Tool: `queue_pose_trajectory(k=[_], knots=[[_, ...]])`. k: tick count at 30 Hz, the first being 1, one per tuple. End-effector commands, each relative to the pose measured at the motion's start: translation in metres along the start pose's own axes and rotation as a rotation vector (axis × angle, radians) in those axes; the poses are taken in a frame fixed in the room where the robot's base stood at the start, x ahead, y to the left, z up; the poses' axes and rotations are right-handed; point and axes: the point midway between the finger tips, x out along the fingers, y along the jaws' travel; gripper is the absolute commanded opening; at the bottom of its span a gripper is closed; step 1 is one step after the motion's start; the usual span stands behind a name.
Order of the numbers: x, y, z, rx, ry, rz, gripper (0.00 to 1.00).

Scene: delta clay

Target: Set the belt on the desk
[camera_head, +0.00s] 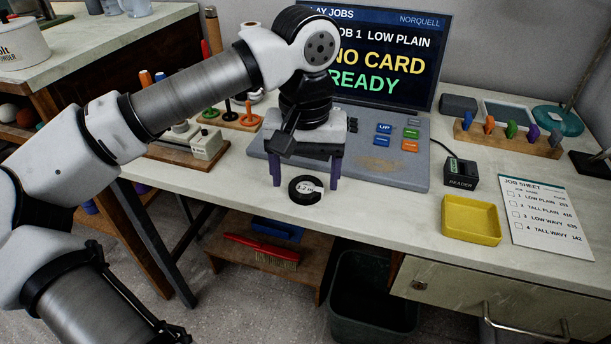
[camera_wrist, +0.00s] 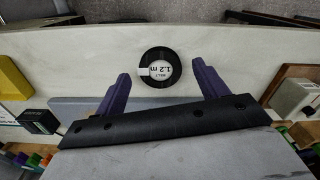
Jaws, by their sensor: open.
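The belt is a small black coil with a white label reading "1.2 m" (camera_head: 306,197). It lies flat on the pale desk (camera_head: 225,187) near its front edge. In the wrist view the belt (camera_wrist: 160,84) shows between and just beyond my fingertips, with "BELT" on its label. My gripper (camera_head: 320,182) is open, its two purple fingers pointing down, one on each side of the belt in the picture. The fingers look apart from the belt, and nothing is held. I cannot tell the exact height of the fingertips above the desk.
Behind my gripper is a grey console (camera_head: 410,172) with buttons and a screen (camera_head: 385,60) reading "NO CARD READY". To the right are a black reader (camera_head: 460,172), a yellow tray (camera_head: 470,219) and a job sheet (camera_head: 545,215). A bin (camera_head: 372,295) stands below the desk.

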Motion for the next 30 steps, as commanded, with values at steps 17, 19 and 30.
queue_pose_trajectory(k=[17, 19, 30], knots=[[-0.103, 0.000, 0.000, 0.001, 0.000, 0.000, 0.72], [-0.105, 0.000, 0.000, 0.001, 0.000, 0.001, 0.72], [-0.111, 0.024, 0.005, -0.005, 0.026, 0.130, 0.72]])
